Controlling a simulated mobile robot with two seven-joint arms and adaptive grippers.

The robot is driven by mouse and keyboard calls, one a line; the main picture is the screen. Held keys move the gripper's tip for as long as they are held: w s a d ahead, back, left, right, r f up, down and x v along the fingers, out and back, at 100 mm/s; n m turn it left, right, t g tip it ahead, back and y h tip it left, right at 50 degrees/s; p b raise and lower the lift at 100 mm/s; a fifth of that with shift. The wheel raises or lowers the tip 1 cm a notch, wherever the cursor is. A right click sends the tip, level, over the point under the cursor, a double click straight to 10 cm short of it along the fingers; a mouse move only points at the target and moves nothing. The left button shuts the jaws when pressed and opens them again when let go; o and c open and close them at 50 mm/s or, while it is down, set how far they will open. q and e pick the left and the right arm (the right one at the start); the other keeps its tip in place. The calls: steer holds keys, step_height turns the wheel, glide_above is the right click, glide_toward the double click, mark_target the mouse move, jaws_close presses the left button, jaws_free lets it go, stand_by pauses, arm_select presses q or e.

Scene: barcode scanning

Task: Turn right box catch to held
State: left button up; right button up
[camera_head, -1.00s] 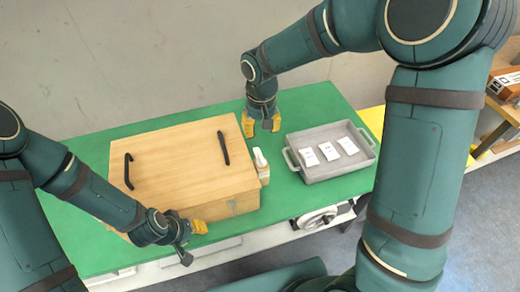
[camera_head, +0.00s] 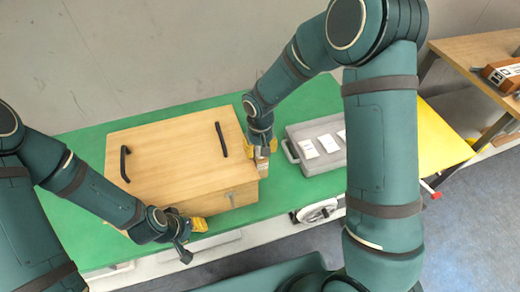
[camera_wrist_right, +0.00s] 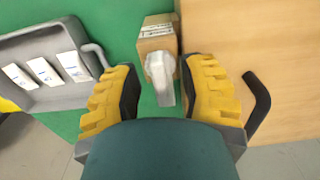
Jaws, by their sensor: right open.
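The wooden box (camera_head: 165,150) with two black handles stands on the green table. The right box catch (camera_wrist_right: 159,72), a pale grey lever on a small labelled wooden block (camera_wrist_right: 157,35), is beside the box's right side. In the right wrist view the lever lies between my right gripper's (camera_wrist_right: 160,85) open yellow fingers, with gaps on both sides. In the head view my right gripper (camera_head: 262,150) is over the catch and mostly hides it. My left gripper (camera_head: 198,224) is at the box's front face; its jaw opening is unclear.
A grey tray (camera_head: 292,150) with white cards stands close to the right of my right gripper. A small metal fitting (camera_head: 231,198) is on the box's front. A black handle (camera_wrist_right: 258,105) on the lid lies near the right gripper's finger. A yellow surface (camera_head: 440,140) is farther right.

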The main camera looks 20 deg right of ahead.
steer(key=shift+f, duration=0.1)
jaws_close()
stand_by(0.4)
steer(key=n, duration=0.4)
steer(key=shift+n, duration=0.3)
steer(key=n, duration=0.4)
steer(key=shift+n, duration=0.3)
steer(key=n+p, duration=0.1)
steer(key=n, duration=0.3)
steer(key=shift+n, duration=0.3)
steer(key=shift+n+p, duration=0.85)
steer(key=shift+n, duration=1.25)
